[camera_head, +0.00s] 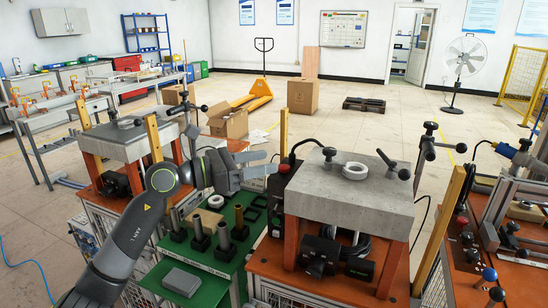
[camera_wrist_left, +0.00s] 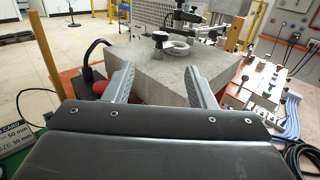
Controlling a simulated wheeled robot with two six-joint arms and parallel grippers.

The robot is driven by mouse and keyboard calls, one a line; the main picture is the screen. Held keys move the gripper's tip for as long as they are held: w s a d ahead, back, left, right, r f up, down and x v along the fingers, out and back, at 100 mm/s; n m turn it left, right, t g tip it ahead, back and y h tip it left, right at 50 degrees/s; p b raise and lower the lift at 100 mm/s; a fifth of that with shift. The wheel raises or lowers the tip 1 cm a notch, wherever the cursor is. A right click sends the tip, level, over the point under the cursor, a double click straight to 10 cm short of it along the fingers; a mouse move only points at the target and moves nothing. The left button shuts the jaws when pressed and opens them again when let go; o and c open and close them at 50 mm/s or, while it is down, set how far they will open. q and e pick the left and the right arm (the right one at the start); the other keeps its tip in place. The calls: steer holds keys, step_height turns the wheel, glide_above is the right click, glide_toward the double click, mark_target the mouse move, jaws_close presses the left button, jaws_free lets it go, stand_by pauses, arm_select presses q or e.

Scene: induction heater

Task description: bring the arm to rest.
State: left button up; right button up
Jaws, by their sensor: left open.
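My left arm (camera_head: 125,235) comes in from the lower left of the head view. Its gripper (camera_head: 258,166) points right, toward the near induction heater (camera_head: 345,205), a grey block on an orange base. In the left wrist view the two fingers of the left gripper (camera_wrist_left: 160,82) stand wide apart with nothing between them. Beyond them is the heater's grey top (camera_wrist_left: 125,52), with a pale metal ring (camera_wrist_left: 176,49) lying on it. The same ring shows in the head view (camera_head: 355,171). My right gripper is not in view.
A green table (camera_head: 215,290) with upright dark posts (camera_head: 200,233) and a grey box (camera_head: 182,282) lies below my left gripper. A red button (camera_head: 284,168) is close to the fingertips. A second heater (camera_head: 130,137) stands at left, and an orange workbench (camera_head: 500,265) at right.

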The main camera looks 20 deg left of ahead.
arm_select(q)
steer(key=s+a+f+n+t+y, duration=0.2)
steer(key=s+a+n+t+y, duration=0.25)
steer(key=n, duration=0.75)
steer(key=s+a+f+n+t+y, duration=0.2)
steer(key=a+n+t+y, duration=0.35)
steer(key=n, duration=0.75)
steer(key=s+a+f+n+g+y, duration=0.25)
steer(key=s+f+n+y, duration=0.2)
steer(key=f+n, duration=0.3)
steer(key=s+a+f+n+g+y, duration=0.2)
steer(key=s+a+f+n+y, duration=0.1)
steer(key=f+n+y, duration=0.4)
steer(key=s+d+f+n+g+h, duration=0.35)
steer(key=s+f+g, duration=0.25)
steer(key=s+f, duration=0.45)
steer(key=s+d+f+n+g+h, duration=0.2)
steer(key=s+d+f+n+g, duration=0.15)
steer(key=s+f+g, duration=0.65)
steer(key=s+a+f+t, duration=0.1)
steer(key=s+f, duration=0.1)
steer(key=f, duration=1.1)
steer(key=s+a+f, duration=0.1)
steer(key=s+f, duration=0.1)
steer(key=f, duration=1)
steer(key=s+d+f+h, duration=0.1)
steer(key=s+f, duration=1.2)
steer(key=shift+s+d+f+g+p, duration=0.2)
steer(key=shift+s+f+g+p, duration=0.15)
steer(key=shift+p, duration=0.1)
